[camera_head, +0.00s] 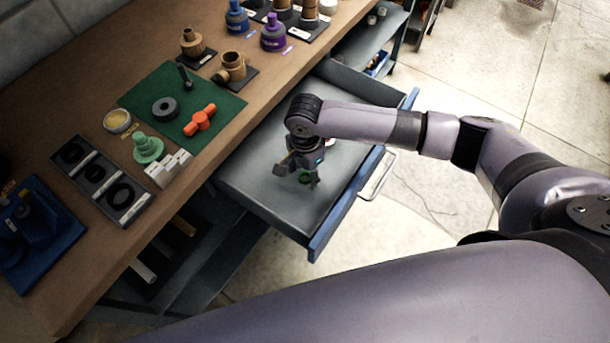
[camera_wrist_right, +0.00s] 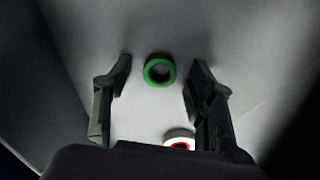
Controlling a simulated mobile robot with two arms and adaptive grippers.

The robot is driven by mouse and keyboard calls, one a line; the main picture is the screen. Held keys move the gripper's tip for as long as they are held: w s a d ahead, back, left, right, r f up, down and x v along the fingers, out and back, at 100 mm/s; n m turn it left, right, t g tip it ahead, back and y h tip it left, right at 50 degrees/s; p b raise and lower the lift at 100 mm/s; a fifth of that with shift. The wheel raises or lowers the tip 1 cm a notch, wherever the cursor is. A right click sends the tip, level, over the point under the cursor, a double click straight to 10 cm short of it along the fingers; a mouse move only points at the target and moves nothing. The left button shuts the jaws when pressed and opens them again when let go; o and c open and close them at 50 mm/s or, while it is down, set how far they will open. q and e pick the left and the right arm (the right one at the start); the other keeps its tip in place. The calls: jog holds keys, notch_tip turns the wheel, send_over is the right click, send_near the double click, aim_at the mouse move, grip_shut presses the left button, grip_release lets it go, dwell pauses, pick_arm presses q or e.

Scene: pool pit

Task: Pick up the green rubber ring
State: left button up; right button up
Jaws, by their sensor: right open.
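The green rubber ring (camera_wrist_right: 160,83) lies flat on the grey drawer bottom. In the wrist view it sits between the two dark fingertips of my right gripper (camera_wrist_right: 162,64), with a gap on each side. In the head view my right gripper (camera_head: 299,173) points down into the open drawer (camera_head: 262,197). My right gripper is open and holds nothing. My left gripper is not in view.
A white ring with a red inner part (camera_wrist_right: 179,136) lies nearer the wrist, partly hidden by it. The drawer front (camera_head: 335,222) and its handle (camera_head: 379,178) bound the space. The workbench (camera_head: 90,262) above bears a green mat (camera_head: 222,112) and a parts tray (camera_head: 80,186).

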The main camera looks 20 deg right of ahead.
jog(key=shift+c, duration=0.3)
jog(key=c, duration=0.8)
